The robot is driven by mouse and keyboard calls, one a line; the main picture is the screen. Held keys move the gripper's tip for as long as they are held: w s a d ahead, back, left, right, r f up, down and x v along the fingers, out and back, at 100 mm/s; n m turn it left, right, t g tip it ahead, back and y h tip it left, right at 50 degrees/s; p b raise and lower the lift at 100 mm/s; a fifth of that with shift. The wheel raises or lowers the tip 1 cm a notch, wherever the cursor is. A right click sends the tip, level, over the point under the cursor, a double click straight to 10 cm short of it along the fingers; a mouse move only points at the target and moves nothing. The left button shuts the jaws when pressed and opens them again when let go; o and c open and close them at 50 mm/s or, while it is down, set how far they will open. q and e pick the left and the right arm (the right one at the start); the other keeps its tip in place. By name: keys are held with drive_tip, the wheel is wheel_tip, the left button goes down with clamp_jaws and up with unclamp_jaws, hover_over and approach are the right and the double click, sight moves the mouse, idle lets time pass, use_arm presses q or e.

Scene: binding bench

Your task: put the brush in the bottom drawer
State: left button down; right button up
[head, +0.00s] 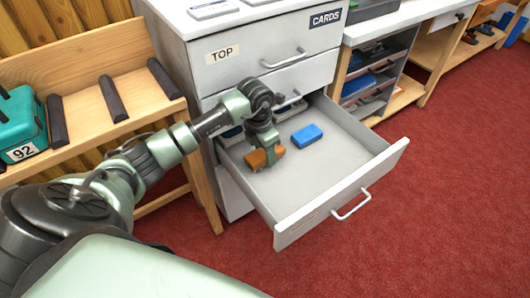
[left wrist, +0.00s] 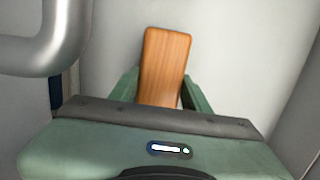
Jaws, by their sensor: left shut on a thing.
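The brush is a block with a brown wooden top (head: 258,159); its wooden top also shows in the left wrist view (left wrist: 165,62). In the left wrist view the green fingers (left wrist: 160,92) stand on both sides of the wood. My right gripper is not in view.
A blue block (head: 307,135) lies in the drawer, right of the brush. Darker items (head: 232,133) lie at the drawer's back left. The grey cabinet (head: 190,62) has closed drawers above. A wooden rack (head: 88,105) stands left. The drawer's front half is clear.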

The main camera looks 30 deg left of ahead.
sight(264, 152)
use_arm(q)
drive_tip(key=c, duration=0.7)
unclamp_jaws()
drive_tip(key=shift+f, duration=0.1)
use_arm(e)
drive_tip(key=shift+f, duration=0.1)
use_arm(q)
drive_tip(key=shift+r, duration=0.45)
wheel_tip(264, 152, up, 3)
drive_tip(key=shift+s+a+r+p, duration=0.1)
drive_tip(key=shift+s+p, duration=0.05)
drive_tip(key=shift+p, duration=0.35)
drive_tip(key=r, duration=0.2)
drive_tip(key=r+p, duration=0.1)
drive_tip(key=r, duration=0.2)
drive_tip(key=s+r, duration=0.1)
drive_tip(key=r, duration=0.2)
drive_tip(key=shift+a, duration=0.15)
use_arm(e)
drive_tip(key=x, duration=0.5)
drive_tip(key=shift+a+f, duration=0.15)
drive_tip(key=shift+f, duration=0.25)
